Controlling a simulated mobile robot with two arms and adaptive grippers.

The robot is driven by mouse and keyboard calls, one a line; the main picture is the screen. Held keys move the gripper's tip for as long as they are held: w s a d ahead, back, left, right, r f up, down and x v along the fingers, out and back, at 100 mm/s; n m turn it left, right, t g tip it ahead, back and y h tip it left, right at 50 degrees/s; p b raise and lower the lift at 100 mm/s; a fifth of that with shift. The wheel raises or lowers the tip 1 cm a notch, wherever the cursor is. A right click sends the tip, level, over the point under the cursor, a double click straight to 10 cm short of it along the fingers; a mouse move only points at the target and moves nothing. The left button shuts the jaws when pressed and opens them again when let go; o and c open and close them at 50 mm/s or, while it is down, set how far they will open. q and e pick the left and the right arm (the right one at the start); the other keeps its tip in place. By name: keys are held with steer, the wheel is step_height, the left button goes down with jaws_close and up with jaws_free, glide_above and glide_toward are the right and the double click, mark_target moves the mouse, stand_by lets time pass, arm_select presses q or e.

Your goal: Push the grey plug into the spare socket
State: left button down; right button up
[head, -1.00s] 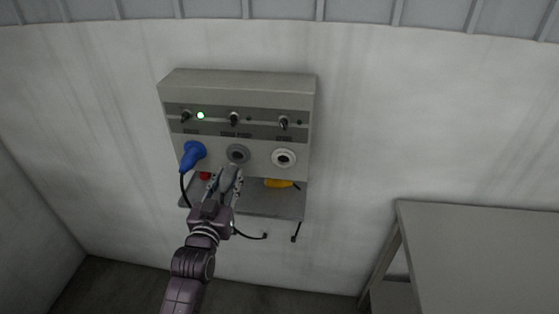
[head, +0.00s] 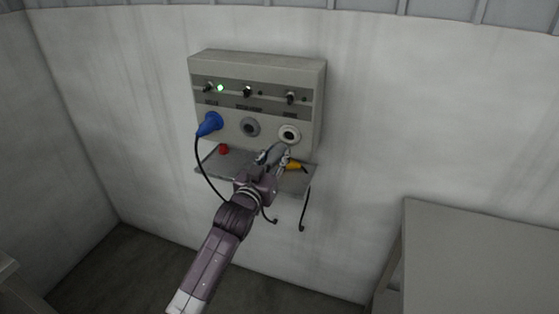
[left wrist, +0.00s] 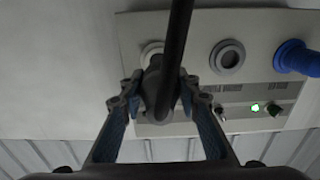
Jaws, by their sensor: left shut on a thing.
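My left gripper (head: 273,156) is in front of the wall panel (head: 310,105), below and between its middle and right sockets. In the left wrist view its fingers are shut on the grey plug (left wrist: 152,88), whose black cable (left wrist: 180,35) runs up across the picture. The white-ringed right socket (head: 289,134) is partly hidden behind the plug in the left wrist view (left wrist: 150,48). The grey-ringed middle socket (head: 250,127) is empty. The panel's labels are too small to read, and whether the plug touches a socket cannot be told. My right gripper is not in view.
A blue plug (head: 210,124) sits in the left socket, under a lit green lamp (head: 220,88). A shelf (head: 210,163) below the panel bears a red thing (head: 224,149) and a yellow plug (head: 294,165). A grey table (head: 480,250) stands at the right.

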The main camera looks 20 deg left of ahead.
mark_target(281, 149)
arm_select(q)
steer(key=shift+w, duration=0.2)
steer(key=w+b, duration=0.2)
steer(key=shift+w+d, duration=0.2)
steer(key=shift+w, duration=0.1)
steer(key=shift+w+b, duration=0.35)
steer(key=shift+w, duration=0.05)
steer(key=shift+w+r+b, duration=0.1)
steer(key=shift+w+b, duration=0.4)
steer(key=shift+w, duration=0.5)
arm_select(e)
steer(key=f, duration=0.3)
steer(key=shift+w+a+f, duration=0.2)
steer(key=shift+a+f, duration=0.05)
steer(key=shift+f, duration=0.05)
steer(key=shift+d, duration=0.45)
arm_select(q)
steer(key=shift+p, duration=0.35)
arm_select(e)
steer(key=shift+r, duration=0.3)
